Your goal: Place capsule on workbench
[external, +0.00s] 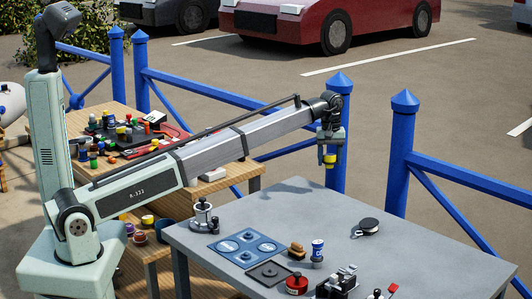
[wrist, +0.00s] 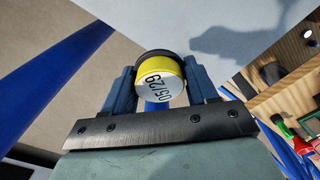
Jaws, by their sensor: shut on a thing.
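My gripper (external: 329,152) is shut on a short yellow capsule (wrist: 160,82) with a dark band and a pale round end marked "05/29". In the wrist view the capsule sits between the two blue-grey fingers. In the external view the capsule (external: 329,161) shows as a small yellow piece under my gripper, held in the air near the far edge of the grey-topped workbench (external: 410,262). I cannot tell whether it is directly above the top. The capsule is apart from any surface.
The grey top carries a blue plate with round pads (external: 243,247), a blue-white can (external: 317,250), a red round item (external: 297,284) and a black round item (external: 368,226). Its back right is bare. Wooden tables with clutter (external: 115,128) stand left. Blue railings (external: 400,150) run behind.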

